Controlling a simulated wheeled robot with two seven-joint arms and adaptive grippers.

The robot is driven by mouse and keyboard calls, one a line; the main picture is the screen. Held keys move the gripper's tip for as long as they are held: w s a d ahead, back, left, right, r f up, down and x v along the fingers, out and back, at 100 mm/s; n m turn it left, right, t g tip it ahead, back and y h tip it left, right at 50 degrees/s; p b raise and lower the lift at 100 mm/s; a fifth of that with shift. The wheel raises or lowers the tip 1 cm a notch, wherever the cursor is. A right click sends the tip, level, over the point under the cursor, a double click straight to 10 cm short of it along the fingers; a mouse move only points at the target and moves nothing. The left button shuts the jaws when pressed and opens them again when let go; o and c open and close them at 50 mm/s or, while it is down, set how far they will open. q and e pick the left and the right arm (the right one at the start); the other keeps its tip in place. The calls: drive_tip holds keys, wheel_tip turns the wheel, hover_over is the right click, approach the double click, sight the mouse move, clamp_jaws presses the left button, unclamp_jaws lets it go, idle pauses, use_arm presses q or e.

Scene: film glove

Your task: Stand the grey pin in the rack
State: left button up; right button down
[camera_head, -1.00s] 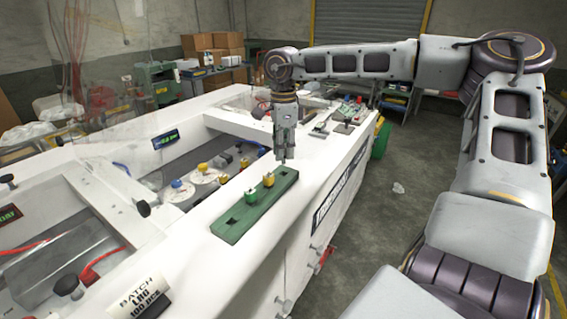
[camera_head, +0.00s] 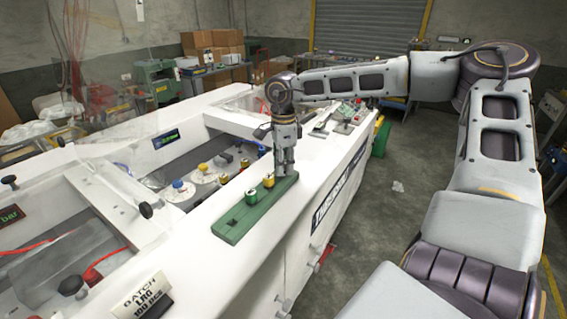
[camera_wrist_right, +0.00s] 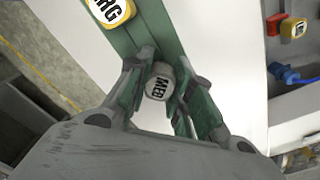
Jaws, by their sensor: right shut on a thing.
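The green rack (camera_head: 232,230) lies on the white machine top. My right gripper (camera_head: 284,172) points down at the rack's far end. In the right wrist view its fingers (camera_wrist_right: 165,90) are shut on the grey pin (camera_wrist_right: 159,82), whose round top reads MED. The pin is over the rack's green strip (camera_wrist_right: 152,38); I cannot tell whether its foot is seated. In the head view the pin is hidden by the gripper. A yellow pin (camera_head: 268,181) and a green pin (camera_head: 251,198) stand in the rack, the yellow one nearest the gripper. My left gripper is not in view.
Several knobs and coloured parts (camera_head: 200,176) lie in the recess left of the rack. A white BATCH LRG sign (camera_head: 141,295) stands at the near edge. Small items (camera_head: 345,118) lie on the machine top beyond the gripper.

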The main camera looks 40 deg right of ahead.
drive_tip(key=shift+f, duration=0.15)
drive_tip(key=c, duration=1.3)
unclamp_jaws()
drive_tip(key=shift+o, duration=0.2)
drive_tip(key=shift+r, duration=0.25)
drive_tip(key=shift+w+r, duration=0.1)
drive_tip(key=shift+r, duration=0.25)
wheel_tip(320, 180, up, 11)
drive_tip(key=b, duration=0.2)
